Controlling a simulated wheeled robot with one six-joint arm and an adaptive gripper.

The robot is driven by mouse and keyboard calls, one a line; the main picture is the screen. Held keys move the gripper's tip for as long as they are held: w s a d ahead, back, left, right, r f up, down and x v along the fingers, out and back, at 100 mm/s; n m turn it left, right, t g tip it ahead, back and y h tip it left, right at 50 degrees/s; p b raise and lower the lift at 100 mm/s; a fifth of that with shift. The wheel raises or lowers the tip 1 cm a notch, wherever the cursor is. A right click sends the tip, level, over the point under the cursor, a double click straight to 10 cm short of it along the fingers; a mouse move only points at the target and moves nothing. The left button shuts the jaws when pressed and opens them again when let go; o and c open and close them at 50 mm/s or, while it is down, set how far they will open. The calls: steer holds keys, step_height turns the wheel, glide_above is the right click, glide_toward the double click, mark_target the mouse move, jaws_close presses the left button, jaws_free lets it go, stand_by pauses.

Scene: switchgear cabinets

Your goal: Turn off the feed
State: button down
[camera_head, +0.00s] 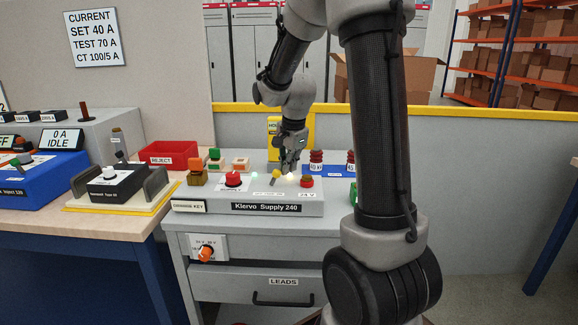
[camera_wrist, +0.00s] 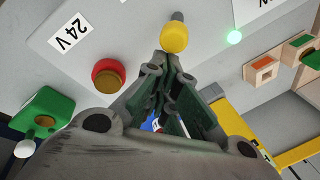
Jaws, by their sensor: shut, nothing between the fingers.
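The grey Kiervo Supply 240 box (camera_head: 195,193) stands on the bench. A yellow-tipped toggle lever (camera_head: 276,173) rises from its top; its tip also shows in the wrist view (camera_wrist: 173,39). A red button (camera_head: 306,182) with a brownish centre is beside it, near a 24 V label (camera_wrist: 68,38). A red rotary knob (camera_head: 233,180) sits further left on the box. My gripper (camera_head: 288,168) points down over the box, shut and empty. In the wrist view, its fingertips (camera_wrist: 172,60) are right at the yellow tip; I cannot tell whether they touch it.
A green lamp (camera_wrist: 234,37) glows on the box. Dark red insulators (camera_head: 316,161) stand behind it at right. A red reject bin (camera_head: 170,154) and small wooden blocks (camera_head: 240,164) are behind at left. An orange rotary switch (camera_head: 206,253) is on the bench front.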

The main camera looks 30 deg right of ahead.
steer(key=shift+w+a+r+g+h, duration=0.35)
steer(key=shift+a+g+h, duration=0.15)
steer(key=shift+h, duration=0.3)
steer(key=shift+w+a+r+n+g+h, duration=0.35)
steer(key=shift+a+g+h, duration=0.25)
steer(key=shift+h, duration=0.1)
steer(key=h, duration=0.1)
steer(key=w+a+g+h, duration=0.1)
steer(key=h, duration=0.1)
steer(key=shift+w+a+r+g, duration=0.2)
steer(key=shift+a+r+g, duration=0.05)
steer(key=shift+a+g, duration=0.15)
steer(key=shift+s, duration=0.1)
steer(key=shift+r, duration=0.2)
steer(key=shift+r, duration=0.65)
steer(key=shift+d, duration=0.15)
